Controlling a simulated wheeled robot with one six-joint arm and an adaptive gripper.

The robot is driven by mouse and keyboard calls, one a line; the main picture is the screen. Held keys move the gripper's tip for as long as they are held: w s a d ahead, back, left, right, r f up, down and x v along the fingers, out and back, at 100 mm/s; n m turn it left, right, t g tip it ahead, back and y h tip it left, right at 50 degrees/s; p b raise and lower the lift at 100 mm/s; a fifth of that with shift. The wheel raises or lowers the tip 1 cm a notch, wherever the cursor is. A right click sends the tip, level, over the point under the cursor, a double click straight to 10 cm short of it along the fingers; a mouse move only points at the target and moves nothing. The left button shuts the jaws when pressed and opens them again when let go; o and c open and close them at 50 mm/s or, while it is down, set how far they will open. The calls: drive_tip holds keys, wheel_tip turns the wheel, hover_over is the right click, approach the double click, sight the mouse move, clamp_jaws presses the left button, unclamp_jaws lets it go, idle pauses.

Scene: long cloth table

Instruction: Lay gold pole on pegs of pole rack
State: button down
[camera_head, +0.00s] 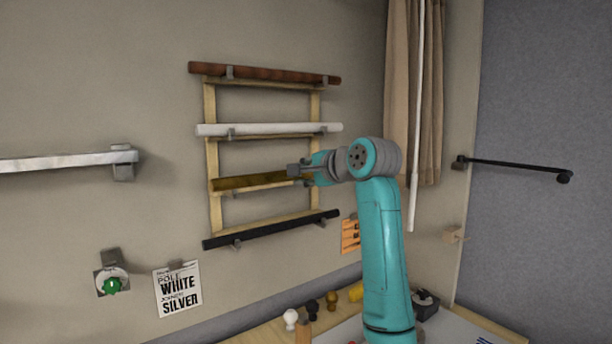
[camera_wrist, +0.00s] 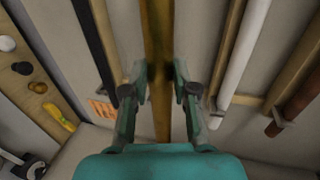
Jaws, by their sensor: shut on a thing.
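The gold pole (camera_head: 248,182) lies roughly level along the third rung of the wooden pole rack (camera_head: 211,112) on the wall. My gripper (camera_head: 306,170) is shut on the pole near its right end. In the wrist view the gold pole (camera_wrist: 157,30) runs between the two fingers of my gripper (camera_wrist: 160,84). Small grey pegs stick out from the rack's rungs. I cannot tell whether the gold pole touches the pegs, as its underside is partly hidden.
A brown pole (camera_head: 265,73) and a white pole (camera_head: 270,129) rest above, a black pole (camera_head: 270,229) below, close to the gold one. A silver pole (camera_head: 60,162) is at the left. A curtain (camera_head: 400,90) hangs at the right. Knobs (camera_head: 291,318) stand on the table below.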

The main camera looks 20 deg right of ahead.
drive_tip(key=x, duration=1.1)
drive_tip(key=shift+w, duration=0.15)
idle(0.8)
drive_tip(key=c, duration=0.8)
unclamp_jaws()
drive_tip(key=v, duration=1.2)
